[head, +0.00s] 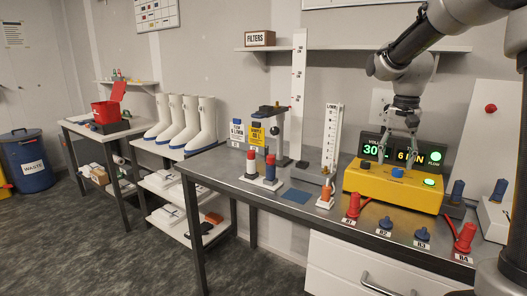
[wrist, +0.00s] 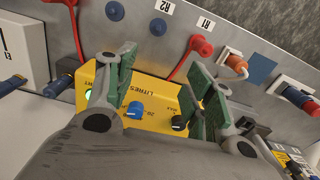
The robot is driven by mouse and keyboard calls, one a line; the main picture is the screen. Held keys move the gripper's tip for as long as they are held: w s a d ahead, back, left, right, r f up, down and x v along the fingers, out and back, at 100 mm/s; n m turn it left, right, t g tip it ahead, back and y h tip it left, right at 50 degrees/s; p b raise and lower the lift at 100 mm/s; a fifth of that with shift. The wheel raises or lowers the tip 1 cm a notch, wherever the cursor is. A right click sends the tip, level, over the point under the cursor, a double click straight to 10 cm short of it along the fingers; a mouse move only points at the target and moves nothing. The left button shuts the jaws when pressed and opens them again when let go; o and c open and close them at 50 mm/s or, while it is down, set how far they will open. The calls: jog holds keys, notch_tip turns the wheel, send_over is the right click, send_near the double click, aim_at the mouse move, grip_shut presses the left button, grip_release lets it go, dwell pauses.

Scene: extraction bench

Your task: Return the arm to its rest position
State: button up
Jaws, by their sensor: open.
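My gripper (head: 402,140) is above the yellow box (head: 375,190) at the right of the bench, fingers pointing down. In the wrist view the two green-padded fingers of my gripper (wrist: 155,85) stand apart, with nothing held. Between them the yellow box (wrist: 150,85) shows, with a blue knob (wrist: 135,110) and a black knob (wrist: 179,122). The blue knob also shows in the head view (head: 397,172), below the fingers. The gap between fingertips and knob is hard to judge.
Lit displays (head: 376,150) stand close behind the gripper, under a wall shelf (head: 350,48). Red R1 (head: 353,205) and R4 (head: 465,237) connectors and blue ones line the front. A white scale column (head: 332,135) stands left.

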jog(key=s+r+n+t, duration=0.1)
jog(key=s+n+t, duration=0.3)
jog(key=s, duration=2.1)
jog(key=shift+s+a+n, duration=0.15)
jog(key=shift+n, duration=0.95)
